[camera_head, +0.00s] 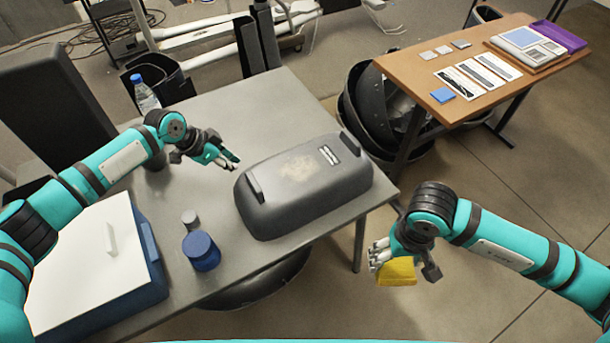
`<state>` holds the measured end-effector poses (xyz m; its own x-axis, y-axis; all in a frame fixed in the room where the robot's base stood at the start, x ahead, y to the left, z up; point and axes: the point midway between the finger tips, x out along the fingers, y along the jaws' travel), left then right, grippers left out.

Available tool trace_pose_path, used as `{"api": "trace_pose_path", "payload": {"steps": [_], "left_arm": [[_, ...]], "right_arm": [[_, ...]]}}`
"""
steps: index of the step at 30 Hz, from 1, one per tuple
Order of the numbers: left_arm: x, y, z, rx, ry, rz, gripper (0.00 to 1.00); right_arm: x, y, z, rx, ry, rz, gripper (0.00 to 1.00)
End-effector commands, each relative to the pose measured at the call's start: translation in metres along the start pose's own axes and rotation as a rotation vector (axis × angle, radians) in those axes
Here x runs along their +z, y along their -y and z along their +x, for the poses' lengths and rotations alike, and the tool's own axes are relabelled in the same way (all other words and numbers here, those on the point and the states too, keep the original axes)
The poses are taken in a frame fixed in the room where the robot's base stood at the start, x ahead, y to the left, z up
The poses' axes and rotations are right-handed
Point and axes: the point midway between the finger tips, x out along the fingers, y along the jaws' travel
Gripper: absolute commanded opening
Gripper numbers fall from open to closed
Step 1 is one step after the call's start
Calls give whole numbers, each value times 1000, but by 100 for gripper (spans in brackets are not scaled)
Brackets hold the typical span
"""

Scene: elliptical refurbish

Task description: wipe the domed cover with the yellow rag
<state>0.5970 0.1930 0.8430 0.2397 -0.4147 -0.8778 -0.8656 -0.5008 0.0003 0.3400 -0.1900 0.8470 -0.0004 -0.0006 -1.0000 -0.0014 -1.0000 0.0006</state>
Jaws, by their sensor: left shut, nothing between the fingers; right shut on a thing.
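The dark grey domed cover (290,207) lies on the grey table, with a pale dusty smudge (298,167) on its top and a slotted label near its right end. My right gripper (388,268) is shut on the yellow rag (397,272), right of the cover and beyond the table's edge, apart from the cover. My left gripper (230,162) is shut and empty, just left of the cover's far left corner and not visibly touching it.
A wooden table (460,52) with cards stands at the upper right. The table's far part is clear.

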Motion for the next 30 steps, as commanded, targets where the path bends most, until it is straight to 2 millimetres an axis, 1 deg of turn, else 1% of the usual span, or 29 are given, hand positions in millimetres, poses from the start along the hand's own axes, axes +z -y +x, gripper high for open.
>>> {"api": "trace_pose_path", "payload": {"steps": [4,19,22,23,26,29,30], "left_arm": [[1,0,2,0,0,0,0],[1,0,2,0,0,0,0],[1,0,2,0,0,0,0],[1,0,2,0,0,0,0],[1,0,2,0,0,0,0],[1,0,2,0,0,0,0],[1,0,2,0,0,0,0]], "right_arm": [[0,0,2,0,0,0,51],[0,0,2,0,0,0,51],[-7,2,2,0,-2,15,51],[-11,3,3,0,-4,26,51],[-37,9,5,3,-12,89,51],[-77,20,5,5,-20,190,51],[-96,26,4,6,-22,239,51]]}}
